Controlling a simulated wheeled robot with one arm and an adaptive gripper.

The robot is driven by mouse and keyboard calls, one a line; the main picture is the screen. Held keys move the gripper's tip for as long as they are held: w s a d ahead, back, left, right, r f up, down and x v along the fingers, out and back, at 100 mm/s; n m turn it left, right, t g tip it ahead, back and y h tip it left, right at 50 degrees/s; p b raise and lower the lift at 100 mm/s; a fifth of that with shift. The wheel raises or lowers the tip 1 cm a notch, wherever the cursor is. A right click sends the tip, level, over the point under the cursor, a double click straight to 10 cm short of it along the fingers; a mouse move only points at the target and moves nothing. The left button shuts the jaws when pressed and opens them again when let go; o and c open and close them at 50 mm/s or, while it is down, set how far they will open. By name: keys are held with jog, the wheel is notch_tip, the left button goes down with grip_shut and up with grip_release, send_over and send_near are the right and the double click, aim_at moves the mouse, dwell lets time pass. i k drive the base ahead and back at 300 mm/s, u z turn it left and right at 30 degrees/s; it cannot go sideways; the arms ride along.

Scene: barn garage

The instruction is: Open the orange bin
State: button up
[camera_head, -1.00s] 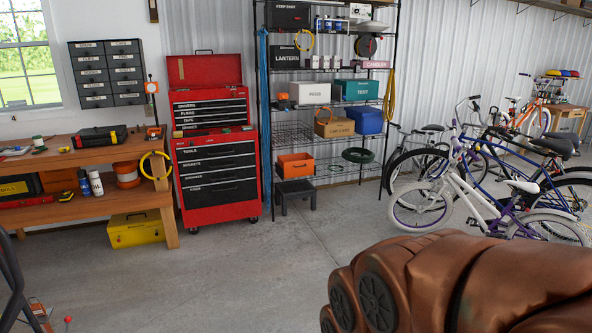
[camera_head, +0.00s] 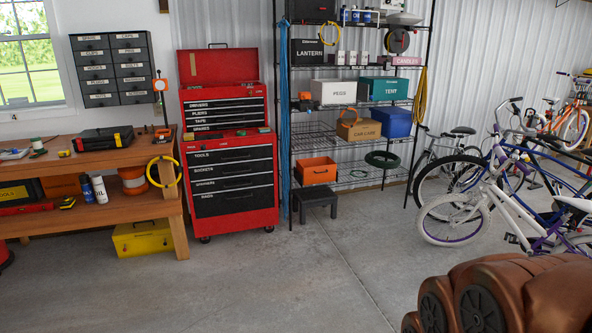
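A brown, rounded, metallic-looking form with dark discs fills the lower right corner and seems to be part of my own arm. My gripper's fingers do not show, and nothing of mine is close to the bin.
A small black step stool (camera_head: 316,199) stands on the floor in front of the rack. The red tool chest (camera_head: 228,208) and wooden workbench (camera_head: 179,226) are to the left. Several bicycles (camera_head: 452,219) stand to the right. The concrete floor (camera_head: 262,277) between is clear.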

aim_at(323, 169)
jog(key=z, duration=0.4)
jog(key=i, duration=3.75)
jog(key=u, duration=1.2)
jog(key=i, duration=0.95)
jog(key=u, duration=0.3)
